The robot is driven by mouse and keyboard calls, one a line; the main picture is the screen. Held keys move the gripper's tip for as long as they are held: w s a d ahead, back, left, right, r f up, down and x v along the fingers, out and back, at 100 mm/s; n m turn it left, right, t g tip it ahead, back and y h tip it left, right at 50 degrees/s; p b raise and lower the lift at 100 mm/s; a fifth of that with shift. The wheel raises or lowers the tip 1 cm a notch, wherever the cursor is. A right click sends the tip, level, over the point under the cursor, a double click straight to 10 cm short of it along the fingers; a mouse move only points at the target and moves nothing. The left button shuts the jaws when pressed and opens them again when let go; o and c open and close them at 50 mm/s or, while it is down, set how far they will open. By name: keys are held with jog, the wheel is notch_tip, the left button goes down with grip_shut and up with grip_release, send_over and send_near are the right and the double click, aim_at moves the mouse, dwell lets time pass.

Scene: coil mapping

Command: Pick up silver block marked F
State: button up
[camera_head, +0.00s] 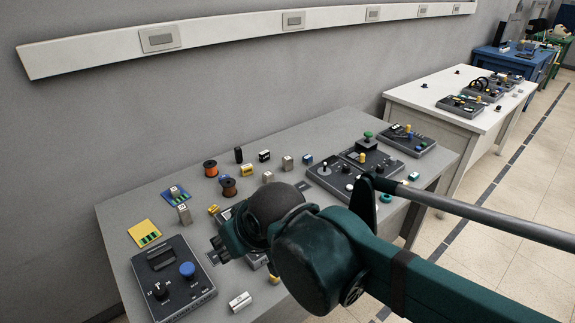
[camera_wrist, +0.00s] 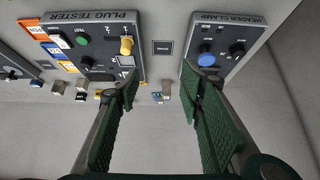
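Several small silver blocks lie on the grey table. In the head view one (camera_head: 240,302) is at the front edge, one (camera_head: 184,215) stands near the yellow card, and others (camera_head: 268,177) (camera_head: 287,162) are farther back. No letter F is readable on any of them. My gripper (camera_wrist: 160,76) is open, with green ridged fingers apart and nothing held. In the wrist view a small silver block (camera_wrist: 166,88) shows beyond the gap between the fingertips, and other silver blocks (camera_wrist: 83,86) (camera_wrist: 58,88) lie left. In the head view my arm largely hides the gripper.
A header clamp panel (camera_wrist: 222,50) with a blue knob and a plug tester panel (camera_wrist: 78,20) flank the fingers. Spools (camera_head: 210,168), yellow blocks (camera_head: 247,170) and control panels (camera_head: 332,178) crowd the table. Bare table (camera_wrist: 160,140) shows between the fingers.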

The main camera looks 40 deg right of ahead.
jog(key=w+d+r+n+g+h+p, duration=0.1)
jog(key=w+d+r+n+p, duration=0.15)
jog(key=w, duration=0.25)
jog(key=w+d+r+n+p, duration=0.1)
jog(key=w+d+r, duration=0.2)
jog(key=w+d, duration=0.15)
jog(key=n+g+h+p, duration=0.4)
jog(key=n+g+p, duration=0.3)
jog(key=n+p, duration=0.5)
send_over(287, 158)
jog(key=a+b, duration=0.2)
jog(key=a, duration=0.1)
notch_tip(287, 158, down, 13)
jog(key=n, duration=0.2)
jog(key=shift+d+f+m, duration=0.1)
jog(key=shift+d+m, duration=0.05)
jog(key=shift+m, duration=0.1)
jog(key=shift+d+f+y, duration=0.15)
jog(key=shift+d+f, duration=0.1)
jog(key=shift+f, duration=0.35)
jog(key=shift+d+f+y, duration=0.15)
jog(key=shift+d+f, duration=0.05)
jog(key=shift+f, duration=0.4)
